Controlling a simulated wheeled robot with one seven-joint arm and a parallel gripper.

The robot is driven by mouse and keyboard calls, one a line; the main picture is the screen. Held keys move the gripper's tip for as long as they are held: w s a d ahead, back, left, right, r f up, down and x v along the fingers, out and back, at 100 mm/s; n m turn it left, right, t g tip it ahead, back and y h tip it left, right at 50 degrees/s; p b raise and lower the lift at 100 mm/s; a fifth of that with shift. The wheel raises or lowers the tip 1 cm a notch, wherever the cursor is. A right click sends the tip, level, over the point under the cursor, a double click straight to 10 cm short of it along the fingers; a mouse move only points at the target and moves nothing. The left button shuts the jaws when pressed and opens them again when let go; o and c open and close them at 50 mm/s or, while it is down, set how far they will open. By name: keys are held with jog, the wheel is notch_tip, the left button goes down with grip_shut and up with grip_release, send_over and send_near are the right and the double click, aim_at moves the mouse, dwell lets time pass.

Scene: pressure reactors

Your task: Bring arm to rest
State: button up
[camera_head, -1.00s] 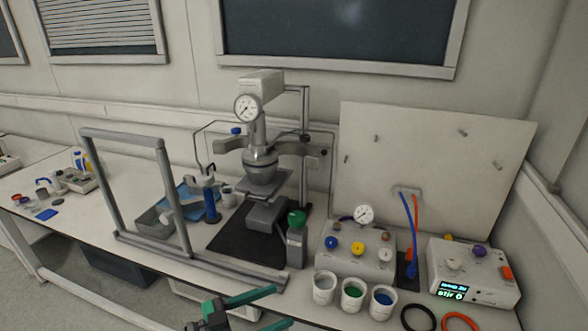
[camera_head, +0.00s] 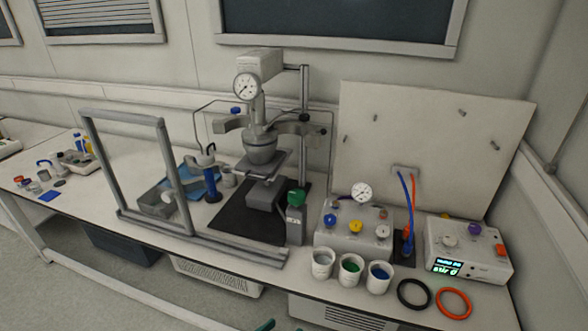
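Only the green tips of my gripper (camera_head: 269,326) show, at the bottom edge of the head view, in front of and below the bench front. They stand apart from each other with a gap between them, and no object shows in that gap. The rest of my arm is out of view. The pressure reactor (camera_head: 262,148) with its round gauge stands on a black mat (camera_head: 232,222) at the middle of the bench, clear of my gripper.
Three cups (camera_head: 350,270) stand near the bench's front edge. A black ring (camera_head: 413,293) and an orange ring (camera_head: 453,303) lie to their right. Control boxes (camera_head: 355,235) stand behind. A grey frame (camera_head: 130,175) stands at the left. Open floor shows lower left.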

jog(key=s+a+f+n+y, duration=0.1)
jog(key=s+f+n+y, duration=0.5)
jog(key=s, duration=1)
jog(key=s+d+r+m+t+y, duration=0.1)
jog(key=s+d+r+t, duration=0.1)
jog(key=s+r, duration=0.3)
jog(key=s+d+r+m+t+y, duration=0.1)
jog(key=s+d+r+m+t, duration=0.1)
jog(key=s+r, duration=0.3)
jog(key=s, duration=0.4)
jog(key=shift+s+d+r+y, duration=0.3)
jog(key=shift+s+d+r, duration=0.05)
jog(key=shift+d+r, duration=0.05)
